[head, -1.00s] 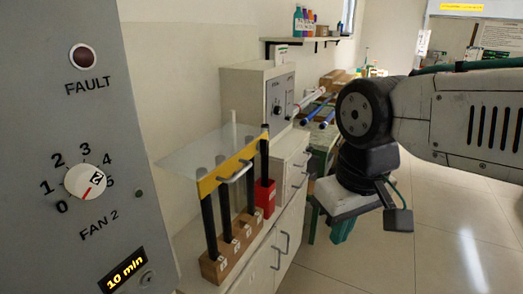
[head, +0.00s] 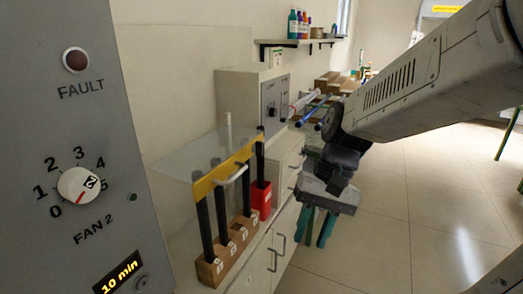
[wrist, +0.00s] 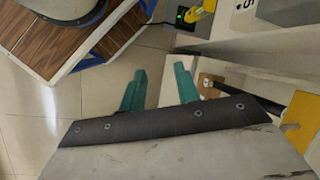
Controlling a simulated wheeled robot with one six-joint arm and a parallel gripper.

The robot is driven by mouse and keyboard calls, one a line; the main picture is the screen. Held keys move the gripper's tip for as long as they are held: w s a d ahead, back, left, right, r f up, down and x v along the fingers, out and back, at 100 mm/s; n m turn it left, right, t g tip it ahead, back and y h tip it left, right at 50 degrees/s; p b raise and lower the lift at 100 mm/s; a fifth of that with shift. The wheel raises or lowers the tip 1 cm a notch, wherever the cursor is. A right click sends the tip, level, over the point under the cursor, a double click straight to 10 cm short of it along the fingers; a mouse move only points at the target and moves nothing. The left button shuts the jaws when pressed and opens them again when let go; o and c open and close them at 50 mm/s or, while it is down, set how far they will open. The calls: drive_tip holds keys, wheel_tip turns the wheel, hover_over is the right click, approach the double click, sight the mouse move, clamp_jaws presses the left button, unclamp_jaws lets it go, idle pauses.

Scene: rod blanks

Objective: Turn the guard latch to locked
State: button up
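A clear guard panel (head: 190,152) with a yellow front bar (head: 226,171) and a pale handle (head: 232,175) stands over a wooden rod block on the counter. I cannot pick out a latch for certain in the head view. My gripper (head: 315,242) hangs right of the counter, apart from the guard. In the wrist view its teal fingers (wrist: 160,70) are spread with nothing between them.
The wooden block (head: 228,248) holds several dark rods, and a red holder (head: 261,198) stands behind it. A grey panel with a FAN 2 knob (head: 78,184) fills the left. A wood-topped stand (wrist: 55,45) is left in the wrist view. Open floor (head: 420,230) lies right.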

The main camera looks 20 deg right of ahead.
drive_tip(key=w+f+m+t+y, duration=0.1)
drive_tip(key=w+f+m+y, duration=0.1)
drive_tip(key=w+m+y, duration=0.3)
drive_tip(key=m+t+y, duration=0.2)
drive_tip(key=m+t, duration=1.3)
drive_tip(key=m, duration=0.3)
approach(262, 148)
drive_tip(key=x, duration=0.8)
drive_tip(key=shift+w+a+f, duration=0.1)
drive_tip(key=shift+w+f, duration=0.05)
drive_tip(key=shift+w, duration=0.2)
clamp_jaws()
